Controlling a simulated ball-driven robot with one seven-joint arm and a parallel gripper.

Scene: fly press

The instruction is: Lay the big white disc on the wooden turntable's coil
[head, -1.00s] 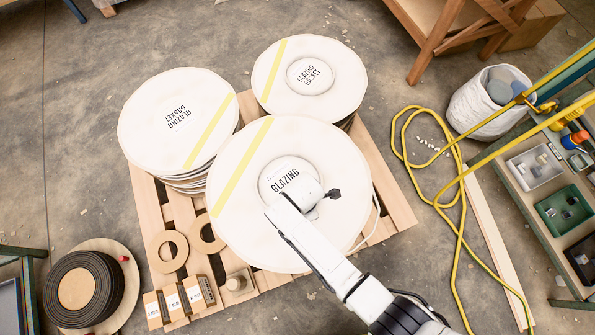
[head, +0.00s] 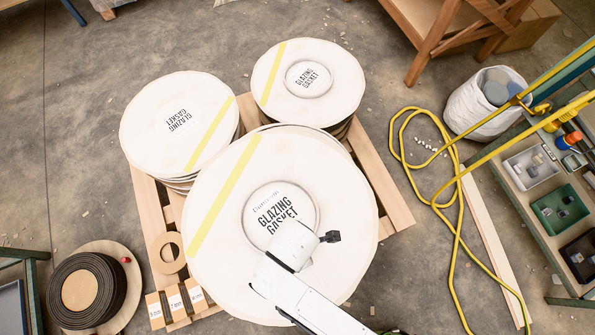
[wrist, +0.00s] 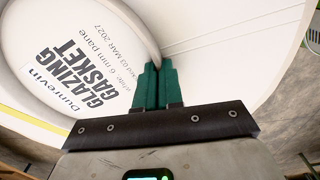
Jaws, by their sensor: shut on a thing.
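The big white disc (head: 220,235) has a yellow stripe and a raised round centre printed "GLAZING GASKET". It hangs above the front stack on the pallet, whose top edge shows behind it. My gripper (wrist: 158,68) has its green fingers shut on the raised rim around the disc's centre, beside the print in the wrist view (wrist: 75,65). In the head view my arm hides the fingers. The wooden turntable (head: 131,290) stands on the floor at the lower left, with a black coil (head: 112,292) around a tan core on it.
Two more stacks of white discs, left (head: 150,120) and back (head: 335,75), stand on the wooden pallet (head: 385,190). A cardboard ring (head: 158,252) and small boxes lie at its front left. A yellow hose (head: 398,135), white bin (head: 465,105) and tray rack are right.

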